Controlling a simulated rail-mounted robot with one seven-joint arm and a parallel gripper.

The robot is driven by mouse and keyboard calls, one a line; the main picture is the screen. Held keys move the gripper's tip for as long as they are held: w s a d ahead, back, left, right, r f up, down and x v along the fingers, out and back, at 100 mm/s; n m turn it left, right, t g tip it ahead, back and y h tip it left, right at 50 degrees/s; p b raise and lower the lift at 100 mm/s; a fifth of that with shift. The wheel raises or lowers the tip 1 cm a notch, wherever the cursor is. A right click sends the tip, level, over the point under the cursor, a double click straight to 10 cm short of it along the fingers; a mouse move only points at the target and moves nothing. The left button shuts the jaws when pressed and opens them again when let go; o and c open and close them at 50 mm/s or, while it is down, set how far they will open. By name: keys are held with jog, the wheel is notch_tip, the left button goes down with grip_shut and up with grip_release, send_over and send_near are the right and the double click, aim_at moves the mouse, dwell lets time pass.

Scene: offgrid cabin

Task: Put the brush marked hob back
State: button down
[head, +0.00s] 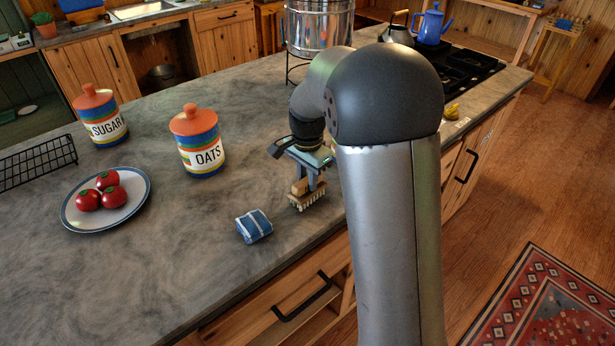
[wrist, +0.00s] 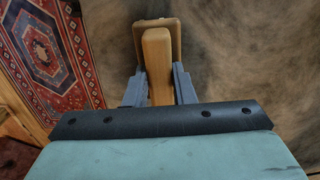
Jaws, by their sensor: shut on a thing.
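A wooden brush (head: 307,200) with pale bristles pointing down is in my gripper (head: 309,176), close above the counter near its front edge. In the wrist view the brush's wooden handle (wrist: 157,60) runs between the two fingers of my gripper (wrist: 159,86), which is shut on it. No marking on the brush can be read in either view. The black hob (head: 462,70) is at the far right of the counter, partly hidden behind my arm.
A folded blue cloth (head: 254,226) lies left of the brush. The oats jar (head: 198,142), sugar jar (head: 100,118) and plate (head: 77,214) with red tomatoes stand further left. A metal pot (head: 318,35) stands behind. A yellow item (head: 451,110) lies near the hob. The front-left counter is clear.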

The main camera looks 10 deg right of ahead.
jog(key=shift+f, duration=0.25)
jog(key=c, duration=1.1)
grip_release()
jog(key=shift+c, duration=0.2)
notch_tip(320, 180, up, 17)
jog(key=b, duration=0.1)
jog(key=s+f+n, duration=0.4)
jog(key=s, duration=0.5)
jog(key=s+f+n, duration=0.4)
jog(key=s+f, duration=0.1)
jog(key=s, duration=0.4)
jog(key=s+f+n, duration=0.4)
jog(key=s+f, duration=0.1)
jog(key=s, duration=0.4)
jog(key=shift+s+a+f+t, duration=0.2)
jog(key=shift+s+f+t, duration=0.1)
jog(key=shift+s, duration=0.1)
